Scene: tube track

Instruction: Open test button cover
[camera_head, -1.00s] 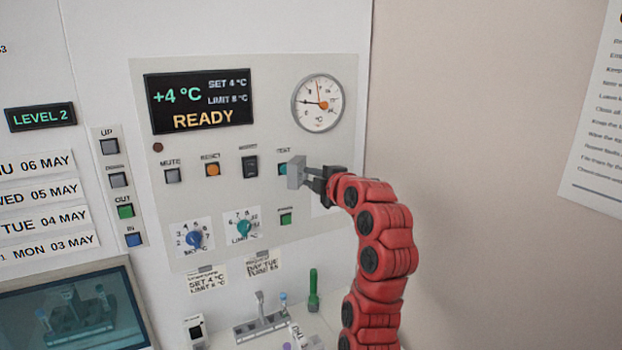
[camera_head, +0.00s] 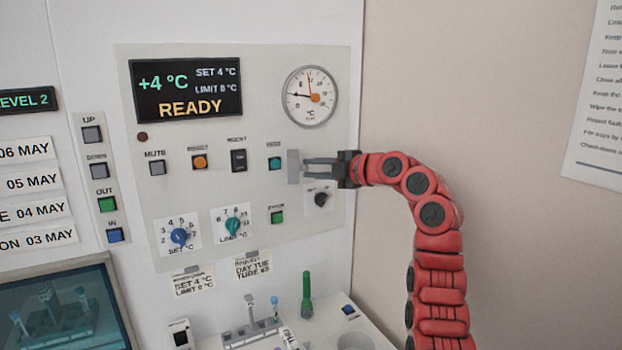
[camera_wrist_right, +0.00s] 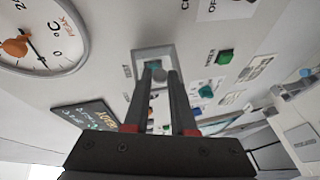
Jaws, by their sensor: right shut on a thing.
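The teal test button (camera_head: 274,163) sits in the upper row of the control panel and is uncovered in the head view. Its pale grey cover (camera_head: 293,166) stands out just to the right of the button, swung away from its face. My right gripper (camera_head: 304,167) reaches in from the right and is shut on the cover's edge. In the right wrist view, the two dark fingers (camera_wrist_right: 161,88) meet the grey cover (camera_wrist_right: 146,52) beside the teal button (camera_wrist_right: 154,65). My left gripper is not in view.
A dial gauge (camera_head: 310,97) is above the gripper and a black knob (camera_head: 321,199) is just below it. A dark switch (camera_head: 238,160) and an orange button (camera_head: 199,162) are to the left. A green button (camera_head: 277,217) is lower.

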